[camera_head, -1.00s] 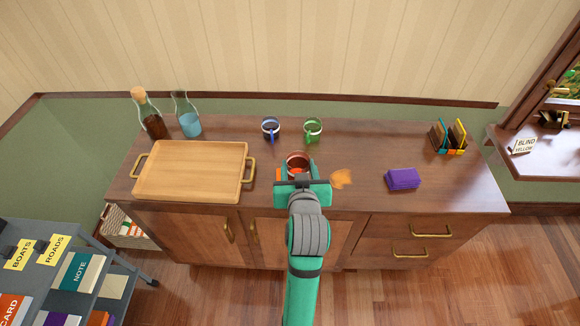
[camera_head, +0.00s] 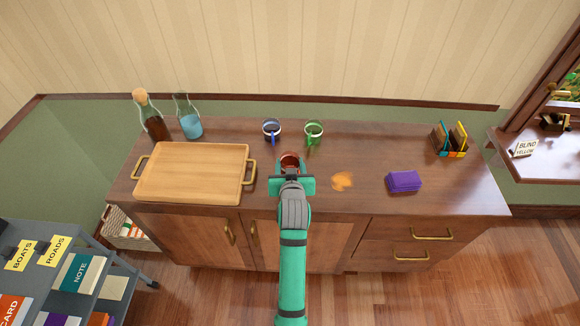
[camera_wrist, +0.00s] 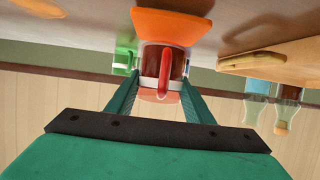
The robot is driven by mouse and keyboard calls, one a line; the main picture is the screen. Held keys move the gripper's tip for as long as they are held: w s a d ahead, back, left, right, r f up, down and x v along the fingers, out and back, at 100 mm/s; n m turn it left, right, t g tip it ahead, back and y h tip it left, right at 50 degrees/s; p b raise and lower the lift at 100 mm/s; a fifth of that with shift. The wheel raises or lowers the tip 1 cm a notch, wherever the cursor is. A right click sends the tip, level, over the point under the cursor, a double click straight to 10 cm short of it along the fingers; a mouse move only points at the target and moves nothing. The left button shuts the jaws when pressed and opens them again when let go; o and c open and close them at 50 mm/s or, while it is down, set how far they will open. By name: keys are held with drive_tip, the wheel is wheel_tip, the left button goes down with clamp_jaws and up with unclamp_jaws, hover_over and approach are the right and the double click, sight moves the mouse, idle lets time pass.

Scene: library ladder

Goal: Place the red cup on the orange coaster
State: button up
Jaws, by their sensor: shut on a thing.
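The red cup (camera_head: 289,159) is between the two fingers of my gripper (camera_head: 291,170), which is shut on it. In the wrist view, which is upside down, the cup (camera_wrist: 177,64) shows its red handle towards the camera, with a green finger on each side of my gripper (camera_wrist: 160,84). The orange coaster (camera_wrist: 172,25) lies on the counter, against the cup's base in that picture. Whether the cup touches it or hangs above or behind it, I cannot tell. In the head view my gripper hides the coaster.
A blue mug (camera_head: 271,129) and a green mug (camera_head: 313,131) stand behind the cup. A wooden tray (camera_head: 193,172) lies left. An orange patch (camera_head: 342,181) and a purple block (camera_head: 403,181) lie right. Two bottles stand back left, a small rack (camera_head: 450,139) back right.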

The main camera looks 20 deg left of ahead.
drive_tip(key=shift+f, duration=0.5)
drive_tip(key=shift+f, duration=0.1)
drive_tip(key=o, duration=1.1)
drive_tip(key=shift+o, duration=0.2)
